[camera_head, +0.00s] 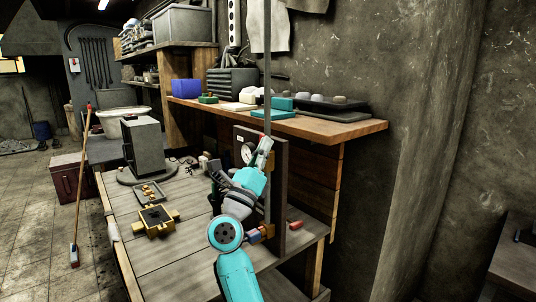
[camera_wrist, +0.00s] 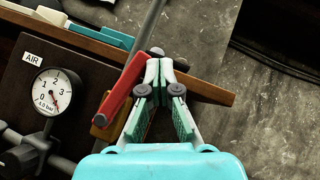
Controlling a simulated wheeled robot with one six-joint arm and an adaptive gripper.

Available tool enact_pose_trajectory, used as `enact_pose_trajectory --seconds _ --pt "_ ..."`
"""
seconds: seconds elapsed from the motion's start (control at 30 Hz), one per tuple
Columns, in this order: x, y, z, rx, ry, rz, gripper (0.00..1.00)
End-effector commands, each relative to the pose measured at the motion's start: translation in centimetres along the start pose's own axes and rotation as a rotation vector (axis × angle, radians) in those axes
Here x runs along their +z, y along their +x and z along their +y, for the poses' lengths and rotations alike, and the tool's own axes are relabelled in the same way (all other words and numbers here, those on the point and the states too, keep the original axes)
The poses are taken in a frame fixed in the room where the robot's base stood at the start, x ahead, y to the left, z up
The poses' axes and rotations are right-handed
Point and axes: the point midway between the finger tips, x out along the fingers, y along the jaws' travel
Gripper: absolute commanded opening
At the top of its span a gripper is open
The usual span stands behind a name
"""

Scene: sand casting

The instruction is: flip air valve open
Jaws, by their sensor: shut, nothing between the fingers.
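The air valve shows in the wrist view as a red lever (camera_wrist: 124,86) beside a brass body (camera_wrist: 103,128). The lever is tilted, its upper end near my fingertips. My gripper (camera_wrist: 158,66) is shut and empty, its tips just right of the lever's upper end; I cannot tell whether they touch it. In the head view my gripper (camera_head: 265,145) is in front of the dark panel (camera_head: 280,190), and the lever is hard to make out. Left of the valve is a round pressure gauge (camera_wrist: 52,92) under an AIR label (camera_wrist: 33,58).
A grey pipe (camera_head: 267,70) rises close behind my gripper. A wooden shelf (camera_head: 340,127) with trays and boxes runs above and behind it. On the bench (camera_head: 180,258) stand a brass-coloured flask (camera_head: 154,220) and a grey machine (camera_head: 145,145). The floor at left is mostly open.

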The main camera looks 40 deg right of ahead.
Motion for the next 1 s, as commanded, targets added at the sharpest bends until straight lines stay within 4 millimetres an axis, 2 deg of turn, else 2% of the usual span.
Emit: enact_pose_trajectory --seconds 0.37,1.0 --pt "0.67 0.65 0.63 0.0 0.0 0.0 0.0" --pt "0.73 0.7 0.75 0.0 0.0 0.0 0.0"
